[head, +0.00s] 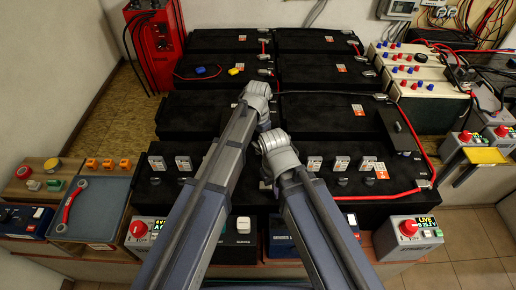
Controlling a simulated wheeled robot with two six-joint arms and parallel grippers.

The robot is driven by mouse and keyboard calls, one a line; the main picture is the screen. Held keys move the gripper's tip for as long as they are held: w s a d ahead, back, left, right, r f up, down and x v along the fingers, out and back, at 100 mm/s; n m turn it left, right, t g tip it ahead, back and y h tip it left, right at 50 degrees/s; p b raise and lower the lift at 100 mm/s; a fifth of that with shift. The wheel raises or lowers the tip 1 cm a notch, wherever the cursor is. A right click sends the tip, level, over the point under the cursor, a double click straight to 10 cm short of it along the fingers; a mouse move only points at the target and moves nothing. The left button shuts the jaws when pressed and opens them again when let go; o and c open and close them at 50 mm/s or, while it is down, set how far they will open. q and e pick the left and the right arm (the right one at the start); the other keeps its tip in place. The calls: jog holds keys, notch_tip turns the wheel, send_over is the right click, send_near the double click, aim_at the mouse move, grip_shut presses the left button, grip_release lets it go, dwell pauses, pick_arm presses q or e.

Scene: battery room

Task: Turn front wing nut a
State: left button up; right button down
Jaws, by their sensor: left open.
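Two black front batteries carry small silver fittings with white and red tags along their tops. The front left battery (145,196) shows several on the left, and the front right battery (402,187) several on the right. These may be the wing nuts; I cannot tell which is front wing nut a. My two arms reach forward over the middle and hide the place between the batteries. My left gripper (266,185) shows only as a small part between the arms, low over the front batteries; it is open. My right gripper is hidden behind its own arm.
More black batteries (318,70) stand behind. A red cable (420,148) runs down the right. Grey boxes with red knobs (409,227) stand in front. A red unit (158,55) stands back left.

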pick_arm(q)
jog(key=shift+f, duration=0.15)
jog(key=shift+c, duration=0.2)
jog(key=c, duration=1.3)
